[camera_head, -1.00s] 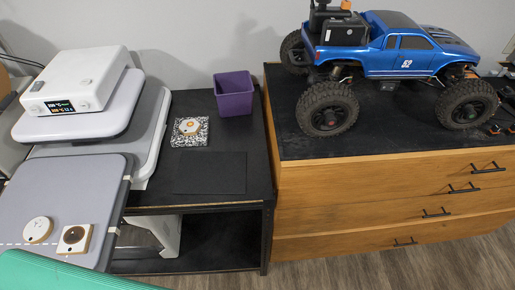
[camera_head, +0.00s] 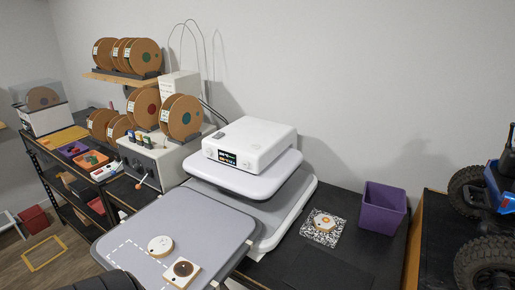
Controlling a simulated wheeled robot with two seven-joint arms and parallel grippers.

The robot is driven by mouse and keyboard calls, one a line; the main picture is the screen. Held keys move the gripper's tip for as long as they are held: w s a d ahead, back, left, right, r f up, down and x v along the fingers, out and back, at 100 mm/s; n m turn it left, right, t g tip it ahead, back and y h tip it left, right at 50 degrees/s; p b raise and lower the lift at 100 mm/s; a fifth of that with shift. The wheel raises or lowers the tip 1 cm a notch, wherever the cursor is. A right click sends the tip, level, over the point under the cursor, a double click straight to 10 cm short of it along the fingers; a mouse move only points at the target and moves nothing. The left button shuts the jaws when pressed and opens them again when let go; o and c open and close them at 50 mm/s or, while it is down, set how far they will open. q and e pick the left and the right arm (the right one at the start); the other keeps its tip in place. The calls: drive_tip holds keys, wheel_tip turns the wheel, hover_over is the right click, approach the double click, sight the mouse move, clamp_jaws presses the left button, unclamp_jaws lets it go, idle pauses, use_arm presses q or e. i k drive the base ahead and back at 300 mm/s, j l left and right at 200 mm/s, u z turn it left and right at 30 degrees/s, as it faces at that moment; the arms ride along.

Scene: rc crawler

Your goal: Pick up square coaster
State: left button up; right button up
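A square coaster (camera_head: 181,272) with a light rim and a dark round centre lies flat near the front of the grey platen (camera_head: 190,225). A round light coaster (camera_head: 160,245) lies just behind and to the left of it, apart from it. Neither of my grippers is in view. A dark curved shape at the bottom left edge is cut off, and I cannot tell what it is.
The white heat press (camera_head: 250,145) stands behind the platen. A patterned square with an orange mark (camera_head: 323,228) and a purple bin (camera_head: 382,208) are on the black table at right. Shelves with spools (camera_head: 183,117) stand at left. The blue truck is at the right edge.

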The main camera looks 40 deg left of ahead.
sight(182, 272)
drive_tip(key=u, duration=1.65)
